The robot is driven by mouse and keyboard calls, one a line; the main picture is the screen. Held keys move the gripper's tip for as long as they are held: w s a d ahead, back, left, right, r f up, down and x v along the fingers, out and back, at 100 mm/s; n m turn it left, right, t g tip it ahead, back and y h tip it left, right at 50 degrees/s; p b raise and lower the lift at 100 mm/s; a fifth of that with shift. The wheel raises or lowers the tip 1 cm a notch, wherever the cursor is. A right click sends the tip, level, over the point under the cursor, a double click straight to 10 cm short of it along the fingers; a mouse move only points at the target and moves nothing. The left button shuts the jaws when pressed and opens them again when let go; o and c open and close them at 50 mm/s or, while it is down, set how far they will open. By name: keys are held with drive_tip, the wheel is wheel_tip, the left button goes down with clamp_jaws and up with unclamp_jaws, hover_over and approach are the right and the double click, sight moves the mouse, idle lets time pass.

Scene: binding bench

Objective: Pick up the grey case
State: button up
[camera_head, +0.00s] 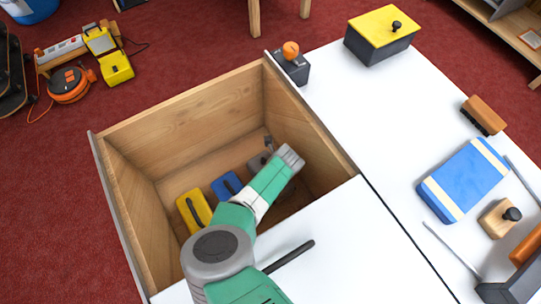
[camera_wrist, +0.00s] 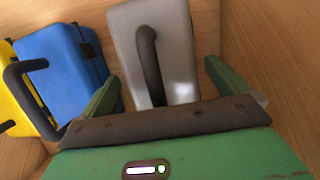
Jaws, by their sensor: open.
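The grey case (camera_wrist: 183,30) stands upright in the wrist view, with a dark curved handle on its near face. In the head view only a part of the grey case (camera_head: 257,162) shows, beside my arm, at the bottom of a deep wooden compartment (camera_head: 190,112). My gripper (camera_wrist: 162,72) is open, with one green finger on each side of the lower part of the case. Nothing is gripped; I cannot tell whether either finger touches the case. My arm hides the fingers in the head view.
A blue case (camera_head: 226,185) and a yellow case (camera_head: 193,210) stand left of the grey one. The compartment's right wall (camera_wrist: 285,75) is close to my right finger. The white bench top (camera_head: 335,255) borders the opening, with a dark bar handle (camera_head: 288,257) on it.

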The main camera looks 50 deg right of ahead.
drive_tip(key=shift+r, duration=0.1)
drive_tip(key=c, duration=1.1)
wheel_tip(320, 180, up, 10)
drive_tip(key=p, duration=0.5)
drive_tip(key=shift+p, duration=0.3)
drive_tip(key=shift+c, duration=0.2)
